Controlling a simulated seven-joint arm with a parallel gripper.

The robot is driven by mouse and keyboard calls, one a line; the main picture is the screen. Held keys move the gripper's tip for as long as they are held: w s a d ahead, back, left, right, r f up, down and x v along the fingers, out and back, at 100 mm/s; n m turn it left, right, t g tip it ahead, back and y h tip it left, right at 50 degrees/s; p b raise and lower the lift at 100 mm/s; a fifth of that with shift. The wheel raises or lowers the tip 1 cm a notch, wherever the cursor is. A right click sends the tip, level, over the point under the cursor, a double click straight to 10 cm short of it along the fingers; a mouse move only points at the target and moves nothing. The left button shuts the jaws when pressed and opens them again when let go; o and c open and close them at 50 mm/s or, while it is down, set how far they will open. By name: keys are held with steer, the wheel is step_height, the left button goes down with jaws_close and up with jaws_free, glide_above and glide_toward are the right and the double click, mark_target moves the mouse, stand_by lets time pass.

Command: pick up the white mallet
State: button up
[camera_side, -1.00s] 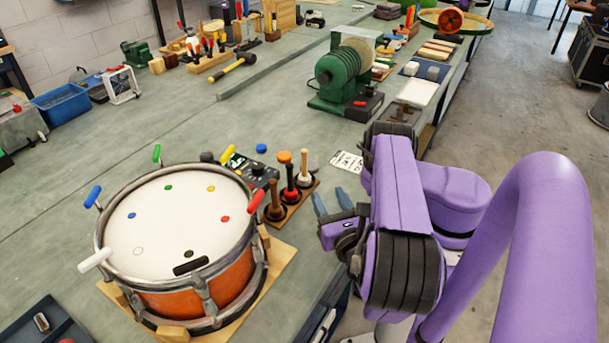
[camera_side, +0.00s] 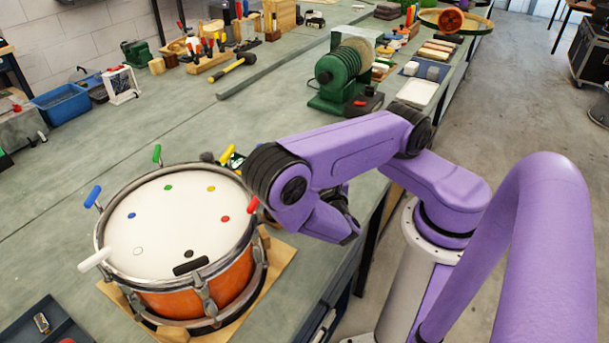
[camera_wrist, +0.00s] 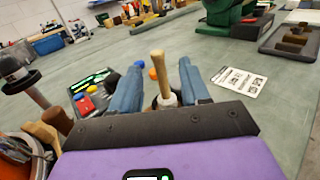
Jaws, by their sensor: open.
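In the wrist view, a mallet with a tan wooden handle and a white part low on it (camera_wrist: 164,75) stands upright, seen between my two blue-grey fingers. I take it for the white mallet. My gripper (camera_wrist: 160,66) is open, with one finger on each side of the mallet in the picture. I cannot tell how far the fingers are from it, and its lower end is hidden by my gripper. In the side view my arm hides the mallets and their stand, and my fingers are hidden too.
The orange drum (camera_side: 190,290) stands left of my arm with coloured handles around its rim, the red one (camera_side: 253,204) close to my arm. A black box with coloured buttons (camera_wrist: 88,98) and a printed card (camera_wrist: 238,82) lie nearby. A green grinder (camera_side: 343,75) stands farther back.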

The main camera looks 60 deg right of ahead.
steer(key=shift+x, duration=2.8)
steer(key=shift+w+a+f, duration=0.1)
steer(key=shift+f, duration=0.05)
jaws_close()
